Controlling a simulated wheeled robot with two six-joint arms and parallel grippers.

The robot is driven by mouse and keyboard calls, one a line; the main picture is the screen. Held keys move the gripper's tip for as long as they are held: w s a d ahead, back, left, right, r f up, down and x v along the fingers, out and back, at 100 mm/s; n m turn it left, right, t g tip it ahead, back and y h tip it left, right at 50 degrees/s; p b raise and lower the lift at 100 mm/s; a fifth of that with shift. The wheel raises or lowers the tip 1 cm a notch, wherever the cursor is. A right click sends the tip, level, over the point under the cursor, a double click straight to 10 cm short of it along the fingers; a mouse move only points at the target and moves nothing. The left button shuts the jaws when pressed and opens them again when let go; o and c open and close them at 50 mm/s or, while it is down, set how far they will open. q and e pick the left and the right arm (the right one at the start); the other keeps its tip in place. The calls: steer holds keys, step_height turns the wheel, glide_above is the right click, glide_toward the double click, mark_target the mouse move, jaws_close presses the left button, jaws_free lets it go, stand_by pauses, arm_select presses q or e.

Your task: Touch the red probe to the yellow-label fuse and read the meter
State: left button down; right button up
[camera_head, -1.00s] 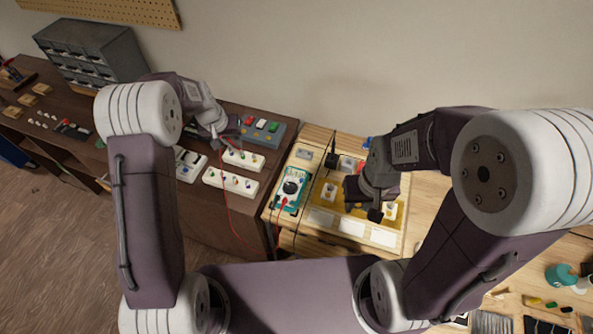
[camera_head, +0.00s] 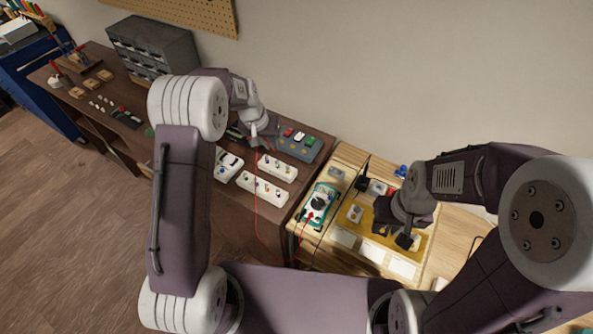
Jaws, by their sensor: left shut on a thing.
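My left gripper (camera_head: 264,140) is shut, with a small red piece at its tips that looks like the red probe (camera_head: 270,148). It is above the brown bench, just behind the white fuse strips. A thin red lead (camera_head: 257,200) hangs below it and loops towards the teal multimeter (camera_head: 319,204), whose display is too small to read. One white strip (camera_head: 277,167) and another (camera_head: 262,189) carry small coloured parts; I cannot tell which is the yellow-label fuse. My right gripper (camera_head: 393,234) is over the yellow mat (camera_head: 363,226), its fingers apart and apparently empty.
A grey box with coloured switches (camera_head: 298,145) stands close right of my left gripper. A white device (camera_head: 228,165) is to its left. White cards (camera_head: 372,252) lie at the front of the light wooden bench. A grey drawer cabinet (camera_head: 152,48) stands behind.

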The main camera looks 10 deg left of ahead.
arm_select(q)
steer(key=s+d+f, duration=0.1)
steer(key=d+f, duration=0.3)
steer(key=shift+s+f, duration=0.35)
steer(key=shift+f, duration=0.05)
stand_by(0.4)
stand_by(0.7)
steer(key=shift+f+b, duration=0.6)
steer(key=shift+b, duration=0.1)
stand_by(2.3)
stand_by(0.7)
